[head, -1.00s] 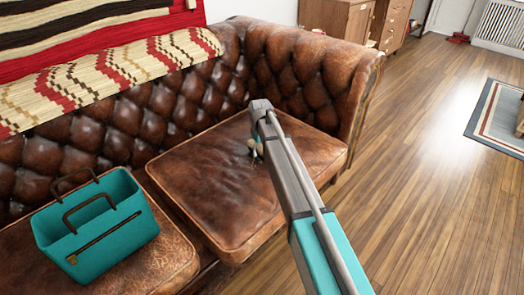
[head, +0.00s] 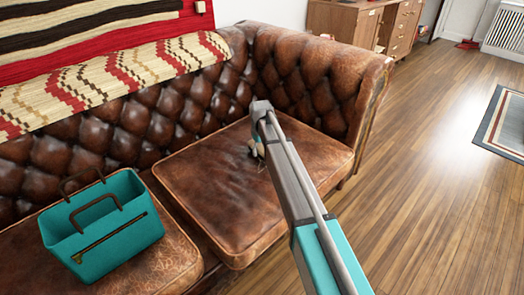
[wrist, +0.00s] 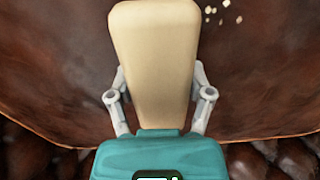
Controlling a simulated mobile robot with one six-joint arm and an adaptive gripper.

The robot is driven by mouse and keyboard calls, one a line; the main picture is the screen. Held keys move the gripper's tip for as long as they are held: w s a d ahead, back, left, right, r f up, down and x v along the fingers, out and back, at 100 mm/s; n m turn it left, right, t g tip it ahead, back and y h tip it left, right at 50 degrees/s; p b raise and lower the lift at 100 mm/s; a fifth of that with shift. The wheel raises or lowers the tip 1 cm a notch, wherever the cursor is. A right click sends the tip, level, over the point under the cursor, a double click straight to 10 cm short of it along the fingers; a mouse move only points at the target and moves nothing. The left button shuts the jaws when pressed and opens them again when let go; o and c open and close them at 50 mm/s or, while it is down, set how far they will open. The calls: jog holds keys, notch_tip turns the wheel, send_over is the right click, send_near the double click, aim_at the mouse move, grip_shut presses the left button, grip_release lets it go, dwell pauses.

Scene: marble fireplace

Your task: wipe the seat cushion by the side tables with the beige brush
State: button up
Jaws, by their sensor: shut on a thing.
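The brown leather seat cushion (head: 215,205) lies at the right end of the tufted sofa, in the middle of the head view. My gripper (head: 257,150) is low over its back part, mostly hidden by my arm. In the wrist view the beige brush (wrist: 155,60) is held between the two grey fingers, its broad pale side toward the camera. My gripper is shut on it. Pale crumbs (wrist: 223,16) lie on the leather just beyond the brush at upper right. I cannot tell whether the brush touches the cushion.
A teal bag (head: 105,240) with dark handles stands on the left cushion. The sofa's padded back and arm (head: 320,80) rise behind and right of the cushion. Wooden cabinets (head: 400,30) stand beyond the arm.

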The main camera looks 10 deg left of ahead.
jog(key=shift+s+a, duration=0.1)
jog(key=shift+s+a, duration=0.4)
jog(key=shift+s, duration=0.15)
jog(key=shift+s+d, duration=1.3)
jog(key=shift+d, duration=0.3)
jog(key=shift+d, duration=0.1)
jog(key=shift+s+d, duration=1.2)
jog(key=shift+d, duration=0.25)
jog(key=shift+s+a+f, duration=0.1)
jog(key=shift+s+a, duration=0.45)
jog(key=shift+s, duration=0.15)
